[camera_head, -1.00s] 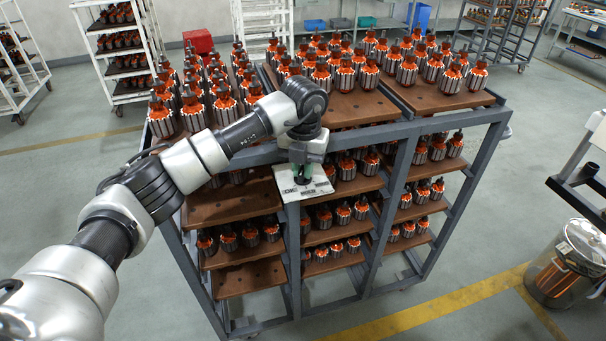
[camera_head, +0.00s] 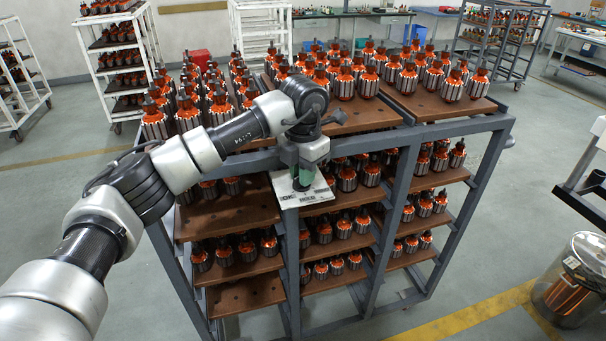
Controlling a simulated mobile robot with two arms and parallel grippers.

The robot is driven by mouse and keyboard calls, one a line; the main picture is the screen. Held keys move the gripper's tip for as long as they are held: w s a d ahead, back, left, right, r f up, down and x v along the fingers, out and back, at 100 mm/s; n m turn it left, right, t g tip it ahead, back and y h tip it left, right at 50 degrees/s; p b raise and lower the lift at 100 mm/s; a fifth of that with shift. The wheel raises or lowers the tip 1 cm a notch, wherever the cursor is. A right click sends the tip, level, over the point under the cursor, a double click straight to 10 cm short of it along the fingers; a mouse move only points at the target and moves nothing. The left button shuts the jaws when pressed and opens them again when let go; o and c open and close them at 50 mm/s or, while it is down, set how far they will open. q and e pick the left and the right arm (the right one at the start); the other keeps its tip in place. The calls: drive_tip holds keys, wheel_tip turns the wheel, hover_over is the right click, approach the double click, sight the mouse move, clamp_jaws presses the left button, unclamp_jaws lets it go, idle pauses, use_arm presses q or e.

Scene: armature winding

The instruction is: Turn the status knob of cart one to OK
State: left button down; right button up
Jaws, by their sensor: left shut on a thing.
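The cart (camera_head: 455,126) is a grey metal frame with brown shelves full of orange and silver armatures. A white status plate (camera_head: 318,193) is fixed on its near side, with "OK" printed at its left and smaller lettering at its lower middle. My left gripper (camera_head: 302,184) points down at the plate, its greenish fingers shut on the status knob at the plate's middle. The knob itself is mostly hidden by the fingers, so its pointing direction cannot be read. My right gripper is not in view.
A clear container with copper-coloured contents (camera_head: 570,280) stands on the floor at the right. White racks (camera_head: 125,70) stand behind at the left. A dark-edged bench (camera_head: 585,195) is at the right edge. The floor in front of the cart is free.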

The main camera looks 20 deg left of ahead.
use_arm(q)
drive_tip(key=shift+r, duration=0.1)
drive_tip(key=c, duration=1.1)
unclamp_jaws()
drive_tip(key=shift+c, duration=0.2)
wheel_tip(320, 180, up, 9)
drive_tip(key=b, duration=0.2)
drive_tip(key=shift+r+b, duration=0.15)
drive_tip(key=shift+b, duration=0.25)
drive_tip(key=shift+r, duration=0.7)
drive_tip(key=shift+f, duration=0.1)
